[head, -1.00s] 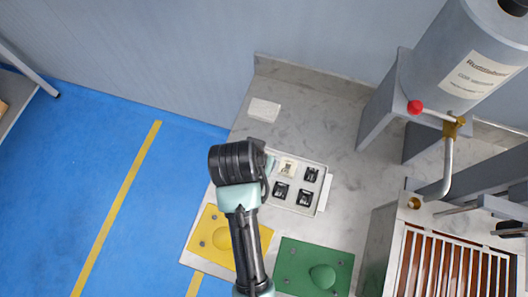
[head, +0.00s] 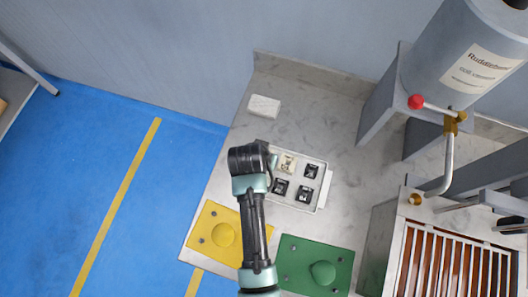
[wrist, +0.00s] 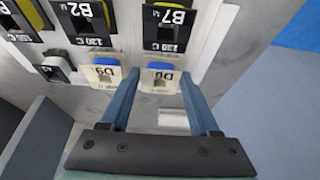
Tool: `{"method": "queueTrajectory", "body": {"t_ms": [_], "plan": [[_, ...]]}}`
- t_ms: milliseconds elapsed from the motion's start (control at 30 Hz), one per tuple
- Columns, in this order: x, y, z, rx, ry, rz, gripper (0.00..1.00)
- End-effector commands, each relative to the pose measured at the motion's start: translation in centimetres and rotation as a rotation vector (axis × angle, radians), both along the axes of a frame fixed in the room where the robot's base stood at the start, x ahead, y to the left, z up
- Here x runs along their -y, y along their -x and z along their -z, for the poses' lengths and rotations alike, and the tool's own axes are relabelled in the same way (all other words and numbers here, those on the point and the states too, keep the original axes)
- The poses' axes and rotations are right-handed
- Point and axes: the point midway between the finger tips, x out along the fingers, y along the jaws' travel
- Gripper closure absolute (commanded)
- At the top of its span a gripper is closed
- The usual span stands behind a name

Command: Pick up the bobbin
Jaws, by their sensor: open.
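Several bobbins sit in a pale tray (head: 322,200) on the grey bench. In the wrist view, a cream bobbin marked D0 (wrist: 160,80) with a blue top lies in line with the gap between my fingers. A cream bobbin marked D9 (wrist: 104,77) is just left of the left finger. Black bobbins marked B7 (wrist: 168,30) and B2 (wrist: 85,25) are farther up. My gripper (wrist: 158,76) is open and empty, its blue fingers pointing at the tray; contact cannot be told. In the head view, my wrist hides the tray's left side and most of the gripper.
A white block (head: 264,106) lies on the bench behind the tray. A yellow plate (head: 212,243) and a green plate (head: 300,268) lie in front. A grey tank (head: 440,80) with a red-knobbed valve and a slatted unit (head: 455,265) stand at the right.

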Motion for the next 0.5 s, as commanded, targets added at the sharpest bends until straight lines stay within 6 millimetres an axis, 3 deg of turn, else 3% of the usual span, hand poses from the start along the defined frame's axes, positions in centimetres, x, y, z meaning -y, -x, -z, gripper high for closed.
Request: {"method": "queueTrajectory", "body": {"t_ms": [167, 500], "plan": [[0.00, 0.00, -0.03, 0.000, 0.000, 0.000, 0.41], [0.00, 0.02, -0.04, 0.000, 0.000, 0.000, 1.00]]}}
